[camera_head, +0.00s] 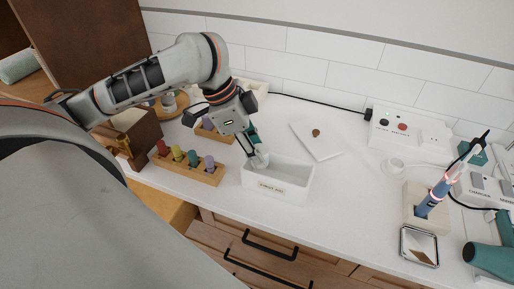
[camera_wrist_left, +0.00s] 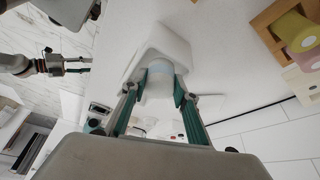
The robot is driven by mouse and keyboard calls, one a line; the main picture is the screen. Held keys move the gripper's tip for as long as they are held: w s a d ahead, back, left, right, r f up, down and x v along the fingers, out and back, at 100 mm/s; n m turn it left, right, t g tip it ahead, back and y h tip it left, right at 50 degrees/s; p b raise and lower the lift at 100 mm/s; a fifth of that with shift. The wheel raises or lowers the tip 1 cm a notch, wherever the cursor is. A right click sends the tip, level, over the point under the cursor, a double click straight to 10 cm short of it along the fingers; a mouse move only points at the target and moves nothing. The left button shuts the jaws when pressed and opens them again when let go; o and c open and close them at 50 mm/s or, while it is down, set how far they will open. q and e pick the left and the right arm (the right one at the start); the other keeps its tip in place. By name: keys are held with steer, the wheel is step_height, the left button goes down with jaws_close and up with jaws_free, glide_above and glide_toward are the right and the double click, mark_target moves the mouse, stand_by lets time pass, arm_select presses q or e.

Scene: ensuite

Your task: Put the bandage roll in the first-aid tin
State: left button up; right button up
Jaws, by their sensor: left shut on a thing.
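The first-aid tin (camera_head: 278,188) is a white, open-topped box with a label on its front, near the counter's front edge. My left gripper (camera_head: 256,150) is shut on the bandage roll (camera_head: 261,160), a small pale cylinder, at the tin's back left part. In the left wrist view the roll (camera_wrist_left: 160,68) sits between the two fingertips, with the white tin (camera_wrist_left: 158,40) around or just beyond it. I cannot tell whether the roll touches the tin's floor. My right gripper (camera_wrist_left: 78,65) shows small in the left wrist view, its fingers apart and empty.
A wooden rack with coloured pegs (camera_head: 188,163) stands left of the tin. A toothbrush-like device in a holder (camera_head: 428,205), a mirror (camera_head: 419,244) and a teal dryer (camera_head: 490,260) are at right. The counter between is clear.

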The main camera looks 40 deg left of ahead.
arm_select(q)
steer(key=shift+f, duration=0.4)
steer(key=o, duration=0.9)
steer(key=shift+r, duration=0.1)
steer(key=shift+r, duration=0.25)
steer(key=p+v, duration=0.4)
steer(key=v, duration=0.8)
steer(key=shift+r, duration=0.35)
steer(key=shift+d, duration=0.1)
